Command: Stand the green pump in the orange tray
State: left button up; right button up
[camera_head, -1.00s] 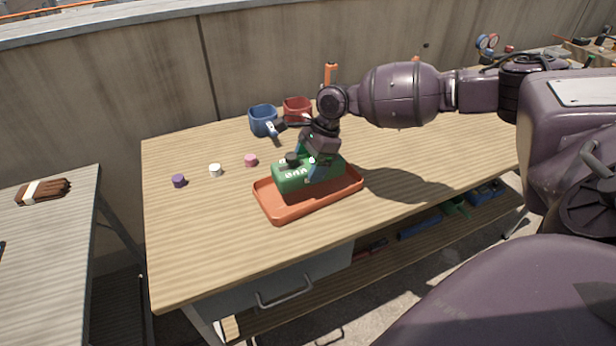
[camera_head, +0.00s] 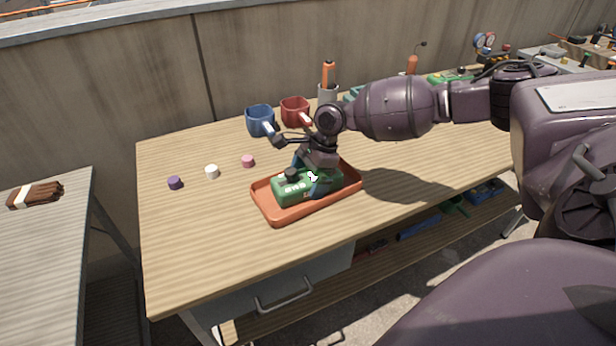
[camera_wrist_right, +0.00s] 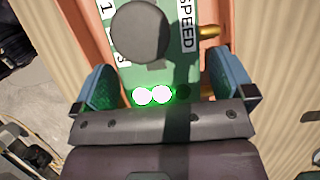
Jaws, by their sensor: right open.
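The green pump (camera_head: 292,189) stands in the orange tray (camera_head: 280,216) on the wooden workbench, its labelled face with the dark knob turned up. In the right wrist view the pump (camera_wrist_right: 182,72) shows a round knob, a SPEED label and lit dots, with the tray (camera_wrist_right: 225,12) around it. My right gripper (camera_head: 312,188) is at the pump's right part. In the right wrist view its blue fingers (camera_wrist_right: 163,85) are open, one on each side of the pump, with gaps showing. The pump's underside is hidden. My left gripper is not in view.
A blue mug (camera_head: 259,119) and a red mug (camera_head: 294,110) stand behind the tray. Purple (camera_head: 175,183), white (camera_head: 211,172) and pink (camera_head: 248,161) caps lie to the left. A holder with an orange-handled tool (camera_head: 328,80) is at the back. The bench's front left is clear.

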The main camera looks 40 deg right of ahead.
jog(key=p+v, duration=0.2)
jog(key=v, duration=0.8)
jog(key=shift+r, duration=0.3)
jog(key=shift+d+r+p, duration=0.35)
jog(key=shift+r, duration=0.25)
jog(key=shift+s+r, duration=0.1)
jog(key=shift+r, duration=0.05)
